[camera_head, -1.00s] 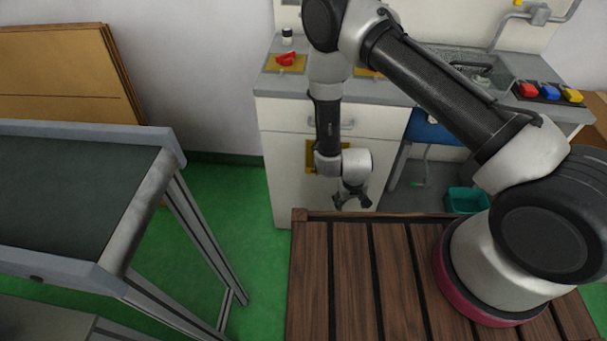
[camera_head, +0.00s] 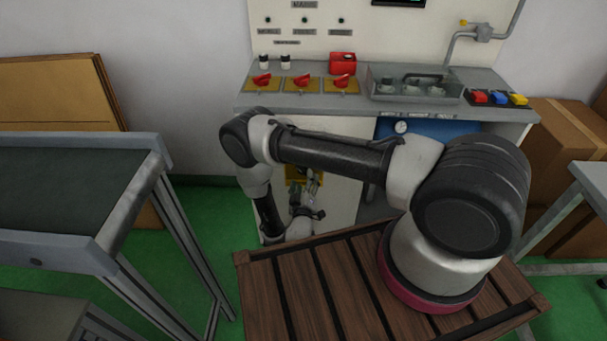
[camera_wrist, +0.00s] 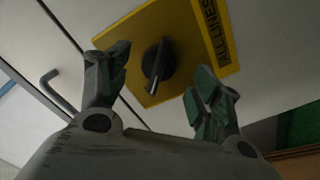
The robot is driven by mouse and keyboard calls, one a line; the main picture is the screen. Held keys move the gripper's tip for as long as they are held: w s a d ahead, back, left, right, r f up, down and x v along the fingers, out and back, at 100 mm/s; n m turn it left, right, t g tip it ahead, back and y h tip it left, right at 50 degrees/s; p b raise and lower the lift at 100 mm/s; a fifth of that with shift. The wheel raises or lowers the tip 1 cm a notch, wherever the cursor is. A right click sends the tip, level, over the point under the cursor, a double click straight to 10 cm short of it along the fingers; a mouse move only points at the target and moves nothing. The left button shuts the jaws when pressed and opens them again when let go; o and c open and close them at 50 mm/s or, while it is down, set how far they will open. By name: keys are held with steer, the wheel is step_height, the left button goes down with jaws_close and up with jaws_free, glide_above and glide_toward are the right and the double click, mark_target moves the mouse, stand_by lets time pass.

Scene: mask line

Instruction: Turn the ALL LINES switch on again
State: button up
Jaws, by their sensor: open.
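The ALL LINES switch is a black rotary knob (camera_wrist: 157,66) on a yellow plate (camera_wrist: 188,22) on the white cabinet front. Its label is partly cut off in the wrist view. The knob's bar slants a little off the plate's own edges. My gripper (camera_wrist: 160,80) is open and empty, with one finger on each side of the knob in the picture. I cannot tell how far the fingertips are from it. In the head view my gripper (camera_head: 306,200) is in front of the cabinet, and the yellow plate (camera_head: 318,178) is partly hidden behind it.
Three red switches (camera_head: 302,82) on yellow plates sit on the counter above. A cabinet handle (camera_wrist: 55,92) is left of the plate in the wrist view. A wooden slatted deck (camera_head: 330,290) lies under my arm. A grey-framed table (camera_head: 80,140) stands left.

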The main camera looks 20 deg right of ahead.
steer(key=x, duration=0.5)
steer(key=shift+d, duration=0.1)
steer(key=shift+c, duration=0.5)
steer(key=c, duration=0.9)
